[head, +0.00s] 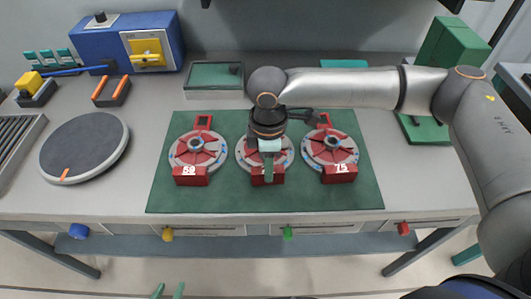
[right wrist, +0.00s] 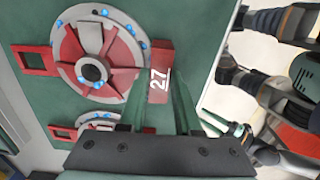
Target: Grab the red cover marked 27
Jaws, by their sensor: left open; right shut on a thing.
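The red cover marked 27 (right wrist: 158,80) lies on the green mat (head: 160,200), between the covers marked 59 (head: 197,155) and 75 (head: 331,154). My right gripper (head: 268,170) reaches down over it from above and hides much of it in the head view. In the right wrist view the green fingers (right wrist: 158,98) are shut on the red block that bears the number 27. The cover's grey ring and red spokes show beside the fingers. My left gripper (head: 168,291) is open and empty at the bottom edge of the head view, in front of the table.
A round grey disc (head: 84,147) and a blue box (head: 126,42) with a yellow part stand at the left. A green-framed tray (head: 215,75) lies behind the mat. Green boxes (head: 452,47) stand at the back right. The mat's front strip is clear.

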